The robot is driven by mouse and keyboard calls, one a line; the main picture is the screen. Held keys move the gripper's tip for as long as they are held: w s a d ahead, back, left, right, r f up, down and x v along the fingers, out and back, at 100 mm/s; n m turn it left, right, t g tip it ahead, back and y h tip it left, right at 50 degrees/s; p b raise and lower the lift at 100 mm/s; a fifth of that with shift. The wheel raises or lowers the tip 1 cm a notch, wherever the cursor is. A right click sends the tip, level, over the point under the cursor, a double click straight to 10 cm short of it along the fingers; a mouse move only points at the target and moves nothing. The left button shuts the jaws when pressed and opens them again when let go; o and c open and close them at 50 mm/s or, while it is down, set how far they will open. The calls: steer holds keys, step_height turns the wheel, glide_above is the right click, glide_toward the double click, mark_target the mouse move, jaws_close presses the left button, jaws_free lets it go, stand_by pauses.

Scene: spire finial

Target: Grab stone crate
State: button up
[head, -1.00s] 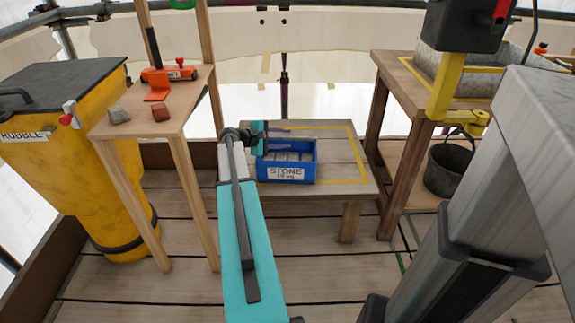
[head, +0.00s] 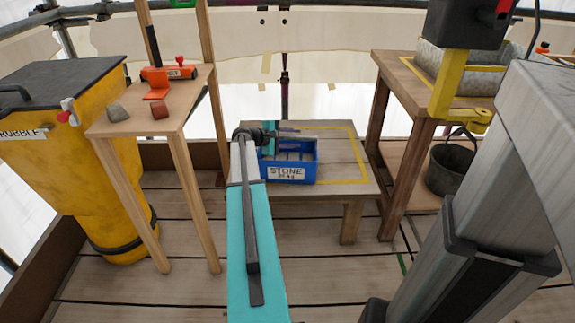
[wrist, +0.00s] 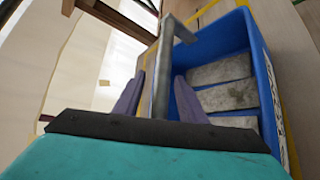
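The blue stone crate (head: 289,172), with a white STONE label, stands on a low wooden table (head: 335,152). In the wrist view the blue crate (wrist: 262,62) fills the right side, with several grey stone blocks inside. A grey metal bar, apparently the crate's handle (wrist: 161,60), runs between my two purple fingers. My gripper (wrist: 159,80) is open around this bar, with a finger on each side and small gaps visible. In the head view my gripper (head: 278,131) is at the crate's left rear top, and my arm partly hides the crate's left end.
A yellow rubble bin (head: 75,165) and a wooden stand (head: 160,118) with an orange tool are at the left. A workbench (head: 405,85) with a metal trough is at the right. A dark bucket (head: 449,167) stands below it. The low table's right part is clear.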

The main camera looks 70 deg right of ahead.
jaws_close()
steer(key=shift+r, duration=0.1)
stand_by(1.3)
